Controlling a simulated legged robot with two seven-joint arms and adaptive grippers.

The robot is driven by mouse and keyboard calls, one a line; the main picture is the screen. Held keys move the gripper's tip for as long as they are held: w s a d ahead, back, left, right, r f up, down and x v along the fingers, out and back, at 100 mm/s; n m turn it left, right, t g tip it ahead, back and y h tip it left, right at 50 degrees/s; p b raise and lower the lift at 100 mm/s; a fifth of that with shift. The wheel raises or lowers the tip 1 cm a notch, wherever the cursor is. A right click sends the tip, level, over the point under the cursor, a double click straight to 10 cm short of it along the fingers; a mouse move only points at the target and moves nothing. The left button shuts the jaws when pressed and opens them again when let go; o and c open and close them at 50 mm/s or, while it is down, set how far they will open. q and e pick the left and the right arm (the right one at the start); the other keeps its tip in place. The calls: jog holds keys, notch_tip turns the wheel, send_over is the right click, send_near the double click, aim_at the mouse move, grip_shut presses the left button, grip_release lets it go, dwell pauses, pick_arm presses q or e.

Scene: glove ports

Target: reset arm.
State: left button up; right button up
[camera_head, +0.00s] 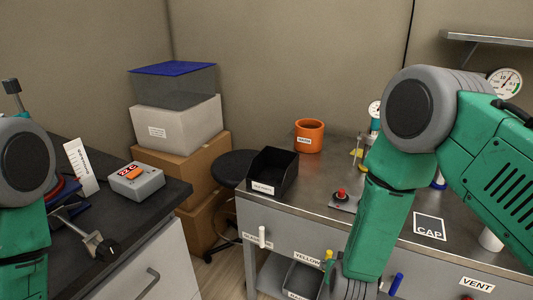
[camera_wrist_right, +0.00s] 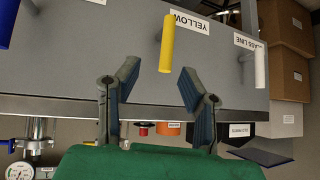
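My right arm comes in from the right in the head view, bent over the metal bench (camera_head: 300,190), with its forearm pointing down past the front edge. My right gripper (camera_wrist_right: 158,78) is open and empty in the right wrist view. A yellow peg (camera_wrist_right: 167,42) on the grey front panel shows beyond and between its fingertips, apart from them. The peg also shows in the head view (camera_head: 328,260), left of my forearm, by the label YELLOW. My left arm stands at the left edge of the head view. Its gripper is out of frame.
A white peg (camera_head: 262,236) and a blue peg (camera_head: 396,283) also stick out of the panel. The bench holds a black bin (camera_head: 272,175), an orange pot (camera_head: 308,136) and a red button (camera_head: 341,193). A dark counter (camera_head: 130,225) is at left; a stool (camera_head: 235,166) stands between.

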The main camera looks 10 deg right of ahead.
jog(key=s+d+f+n+g+y, duration=0.1)
jog(key=s+g, duration=0.1)
jog(key=s, duration=0.8)
jog(key=s+d+f+n+g, duration=0.1)
jog(key=s+f+n+g, duration=0.1)
jog(key=s, duration=0.8)
jog(key=s+d+f+n+g+y, duration=0.1)
jog(key=s+g, duration=0.3)
jog(key=s, duration=0.6)
jog(key=shift+s+f+n+y, duration=0.3)
jog(key=shift+s+n, duration=0.1)
jog(key=shift+n, duration=0.3)
jog(key=shift+a, duration=0.25)
jog(key=shift+w+d, duration=0.15)
